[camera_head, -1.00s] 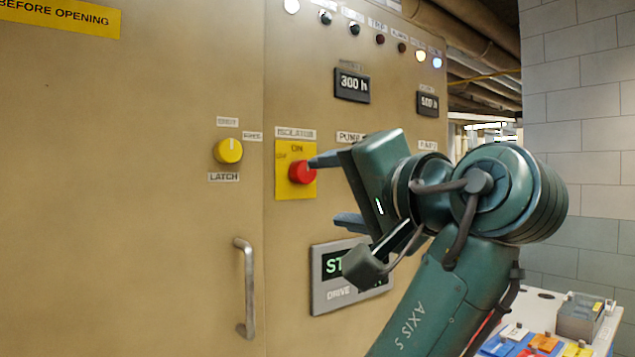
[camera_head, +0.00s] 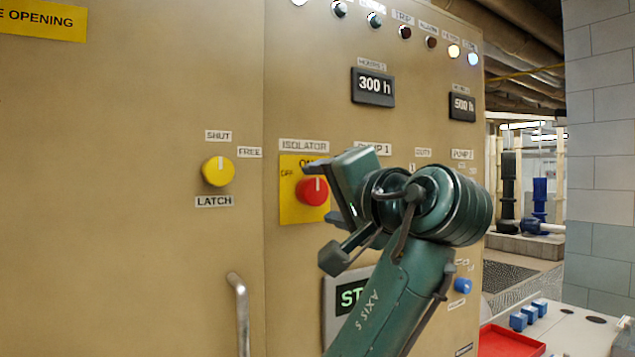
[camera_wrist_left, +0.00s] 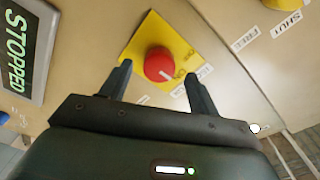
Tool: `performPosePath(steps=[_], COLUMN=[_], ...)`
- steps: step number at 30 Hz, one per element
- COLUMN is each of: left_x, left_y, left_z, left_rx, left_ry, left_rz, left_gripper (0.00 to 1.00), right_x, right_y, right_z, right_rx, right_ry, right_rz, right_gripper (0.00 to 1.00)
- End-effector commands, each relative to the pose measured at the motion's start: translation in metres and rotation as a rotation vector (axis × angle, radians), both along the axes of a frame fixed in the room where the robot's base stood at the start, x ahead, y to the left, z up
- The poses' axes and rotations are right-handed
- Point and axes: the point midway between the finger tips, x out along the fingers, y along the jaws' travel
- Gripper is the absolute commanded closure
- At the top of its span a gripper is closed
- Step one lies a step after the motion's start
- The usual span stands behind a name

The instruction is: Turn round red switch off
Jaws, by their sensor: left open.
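The round red switch (camera_head: 313,191) sits on a yellow plate (camera_head: 290,205) under the ISOLATOR label. Its white pointer line points up, toward the ON mark; an OFF mark is to the left. My left gripper (camera_head: 325,205) is in front of the plate, just right of the switch, and covers part of the plate. In the left wrist view the fingers (camera_wrist_left: 157,85) are open and empty, with the red knob (camera_wrist_left: 159,63) centred between their lines at about tip level. Contact cannot be told. My right gripper is not in view.
A yellow LATCH knob (camera_head: 218,171) is left of the switch. A metal door handle (camera_head: 239,310) is below it. A lit display (camera_head: 350,297) is below the gripper, partly hidden by my arm. A table with a red tray (camera_head: 508,341) and blue blocks stands at lower right.

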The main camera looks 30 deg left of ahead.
Motion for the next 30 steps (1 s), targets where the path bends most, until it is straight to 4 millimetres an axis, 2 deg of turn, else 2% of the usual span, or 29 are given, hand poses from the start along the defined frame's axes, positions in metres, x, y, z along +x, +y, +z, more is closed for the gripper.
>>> performPosePath(steps=[1,6,17,30], left_x=[0.004,0.014,0.017,0.017], left_y=[0.008,0.022,0.026,0.025], left_z=[0.002,0.001,-0.001,0.000], left_rx=[0.001,0.000,-0.001,-0.001], left_ry=[0.001,0.000,-0.001,-0.001], left_rz=[0.002,0.001,-0.001,-0.001], left_gripper=[0.39,0.39,0.39,0.74], right_x=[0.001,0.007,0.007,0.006], right_y=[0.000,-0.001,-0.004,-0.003], right_z=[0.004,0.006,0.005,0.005], right_rx=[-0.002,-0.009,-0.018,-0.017], right_ry=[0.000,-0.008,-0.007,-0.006], right_rz=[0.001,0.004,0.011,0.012], right_gripper=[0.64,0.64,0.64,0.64])
